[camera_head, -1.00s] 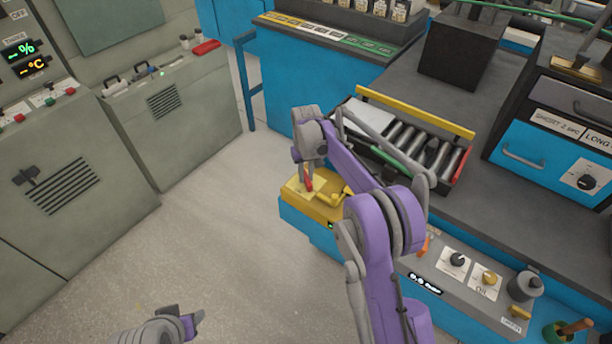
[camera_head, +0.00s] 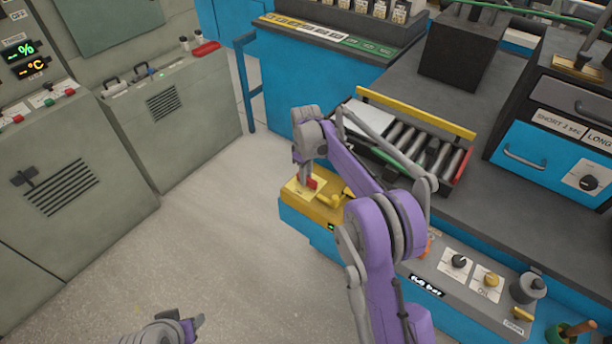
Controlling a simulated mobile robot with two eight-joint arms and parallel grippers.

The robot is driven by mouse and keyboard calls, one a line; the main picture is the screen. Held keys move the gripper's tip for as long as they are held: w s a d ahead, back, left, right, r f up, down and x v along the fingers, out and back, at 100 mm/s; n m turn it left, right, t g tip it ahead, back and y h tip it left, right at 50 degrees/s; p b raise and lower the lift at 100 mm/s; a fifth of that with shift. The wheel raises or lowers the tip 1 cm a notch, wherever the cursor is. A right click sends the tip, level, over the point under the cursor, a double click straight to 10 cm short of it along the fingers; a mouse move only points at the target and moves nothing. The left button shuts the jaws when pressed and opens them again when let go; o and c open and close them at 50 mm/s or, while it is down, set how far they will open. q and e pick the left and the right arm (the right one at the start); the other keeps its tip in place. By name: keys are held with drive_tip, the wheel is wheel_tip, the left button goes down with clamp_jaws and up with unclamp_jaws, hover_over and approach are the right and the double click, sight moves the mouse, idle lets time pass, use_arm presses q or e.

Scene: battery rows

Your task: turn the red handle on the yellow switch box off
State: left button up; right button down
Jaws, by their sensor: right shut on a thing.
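The yellow switch box (camera_head: 325,210) sits on the front left corner of the blue bench, below the roller tray. Its red handle (camera_head: 312,182) shows at the top of the box, partly hidden by my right gripper. My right gripper (camera_head: 305,178) points down over the box and is shut on the red handle. My purple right arm hides part of the box's right side. My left gripper (camera_head: 198,321) is low at the bottom left, over the floor and far from the box. Its fingers are too small and angled to read.
A tray of metal rollers (camera_head: 415,145) with a yellow rail lies behind the box. A grey panel with knobs (camera_head: 470,275) is at the lower right. Grey-green cabinets (camera_head: 170,115) stand at the left. The floor (camera_head: 210,230) between is clear.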

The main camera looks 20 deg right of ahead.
idle(0.4)
drive_tip(key=c, duration=0.8)
unclamp_jaws()
drive_tip(key=shift+o, duration=0.2)
drive_tip(key=shift+r, duration=0.1)
wheel_tip(320, 180, up, 11)
drive_tip(key=shift+p, duration=0.3)
drive_tip(key=shift+f, duration=0.2)
